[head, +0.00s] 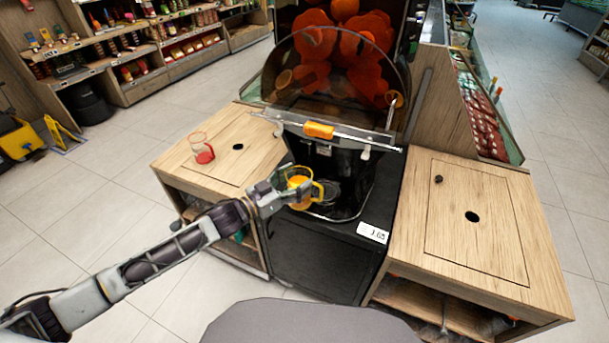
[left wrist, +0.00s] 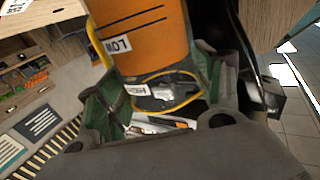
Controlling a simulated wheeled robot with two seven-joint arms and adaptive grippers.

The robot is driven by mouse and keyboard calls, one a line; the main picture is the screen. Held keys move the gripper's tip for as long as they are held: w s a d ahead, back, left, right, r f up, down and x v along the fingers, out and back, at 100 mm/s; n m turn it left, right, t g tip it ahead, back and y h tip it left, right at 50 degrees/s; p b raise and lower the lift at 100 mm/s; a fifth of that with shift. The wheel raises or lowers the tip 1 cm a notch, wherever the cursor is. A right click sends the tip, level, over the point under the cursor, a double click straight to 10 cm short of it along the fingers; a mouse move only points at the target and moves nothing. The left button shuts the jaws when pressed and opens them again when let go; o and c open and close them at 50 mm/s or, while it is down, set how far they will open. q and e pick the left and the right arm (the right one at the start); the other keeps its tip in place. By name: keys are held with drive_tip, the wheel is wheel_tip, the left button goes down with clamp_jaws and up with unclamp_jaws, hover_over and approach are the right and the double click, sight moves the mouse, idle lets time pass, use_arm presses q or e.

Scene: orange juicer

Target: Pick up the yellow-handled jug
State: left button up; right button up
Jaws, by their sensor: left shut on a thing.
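The yellow-handled jug (head: 299,181) holds orange juice and is in front of the black juicer housing in the head view, with its yellow handle on the right side. My left gripper (head: 283,192) reaches it from the left and is shut on it. In the left wrist view the jug's orange body (left wrist: 150,45) with a "LOW" label fills the top middle. The yellow loop below it lies between the green-lined fingers (left wrist: 165,95). I cannot tell whether the jug's base touches the juicer's shelf. My right gripper is not in view.
The juicer (head: 325,150) has a clear curved cover and an orange tap piece. The right wooden counter (head: 480,250) is mostly bare, with a small dark item. A price tag (head: 372,232) is on the black front edge.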

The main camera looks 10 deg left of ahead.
sight(289, 184)
use_arm(q)
drive_tip(key=v, duration=0.3)
drive_tip(key=shift+s+a, duration=1.45)
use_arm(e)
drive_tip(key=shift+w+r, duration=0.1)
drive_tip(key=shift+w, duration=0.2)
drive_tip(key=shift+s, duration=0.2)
